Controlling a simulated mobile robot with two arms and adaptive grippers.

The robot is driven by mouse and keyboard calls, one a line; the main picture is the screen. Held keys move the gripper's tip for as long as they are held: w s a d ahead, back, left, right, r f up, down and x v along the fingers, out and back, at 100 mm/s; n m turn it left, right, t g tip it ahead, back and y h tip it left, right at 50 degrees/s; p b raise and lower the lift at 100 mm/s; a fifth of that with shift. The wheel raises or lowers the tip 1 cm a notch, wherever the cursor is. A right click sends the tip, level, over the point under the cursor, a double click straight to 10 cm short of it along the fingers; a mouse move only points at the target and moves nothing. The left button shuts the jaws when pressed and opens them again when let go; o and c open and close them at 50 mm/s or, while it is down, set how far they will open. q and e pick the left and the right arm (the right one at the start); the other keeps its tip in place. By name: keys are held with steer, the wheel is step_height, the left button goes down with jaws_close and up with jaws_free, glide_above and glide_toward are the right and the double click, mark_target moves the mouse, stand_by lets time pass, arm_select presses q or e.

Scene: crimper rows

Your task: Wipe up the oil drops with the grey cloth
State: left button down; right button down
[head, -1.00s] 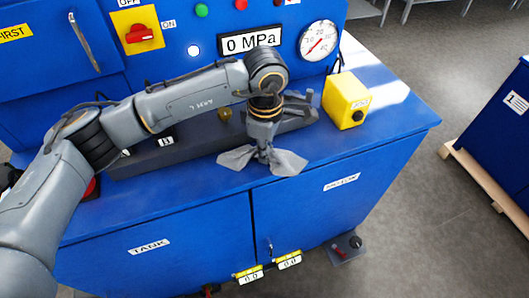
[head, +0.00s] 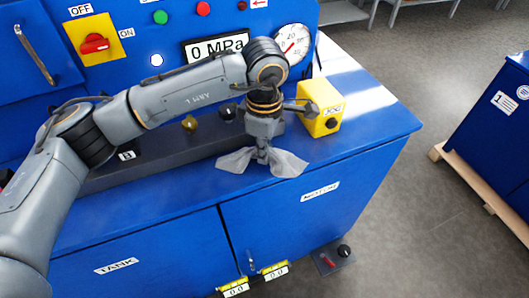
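The grey cloth (head: 284,163) is bunched under my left gripper (head: 262,156) on the blue bench top, near its front edge. Its two ends spread out to the left and right. My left gripper points down and its fingers close on the middle of the cloth. The cloth touches or nearly touches the surface. I see no oil drops on the visible bench top; any under the cloth or arm are hidden. My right gripper is not in view.
A yellow box (head: 321,108) stands right of the gripper. Behind are a dark panel strip (head: 160,158) with knobs, a pressure gauge (head: 292,44) and a 0 MPa display (head: 217,45). The bench top (head: 370,125) is clear at the right.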

arm_select(q)
step_height(320, 180, up, 11)
steer(key=p, duration=0.2)
steer(key=shift+a+f, duration=0.2)
steer(key=shift+a, duration=0.05)
